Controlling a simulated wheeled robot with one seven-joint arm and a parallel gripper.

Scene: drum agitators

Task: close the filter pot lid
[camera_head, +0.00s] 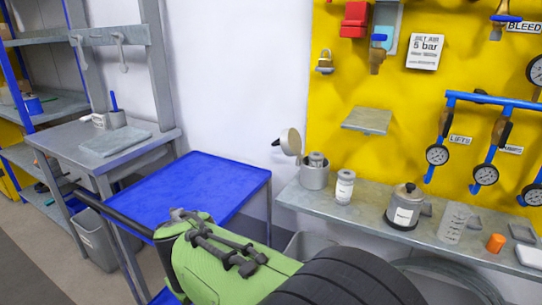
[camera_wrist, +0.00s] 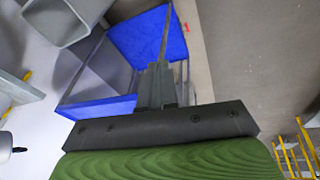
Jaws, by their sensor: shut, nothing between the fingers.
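The filter pot (camera_head: 315,175) is a grey metal pot on the left end of the wall shelf. Its round pale lid (camera_head: 291,142) stands raised, tilted up on the pot's left side, with a black knob facing left. The pot's mouth is open, and a metal part shows inside. My gripper (camera_wrist: 156,78) is shut and empty in the wrist view, with the blue trolley beyond it. It is well apart from the pot. In the head view I cannot make out the fingertips clearly. A pale piece with a black knob, perhaps the lid, shows at the wrist view's left edge.
The shelf (camera_head: 365,215) also holds a white labelled jar (camera_head: 345,187), a lidded metal pot (camera_head: 405,207), a beaker (camera_head: 454,223) and an orange cap (camera_head: 495,243). The blue trolley (camera_head: 195,185) stands left of the shelf. Gauges and valves hang on the yellow panel (camera_head: 330,110).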

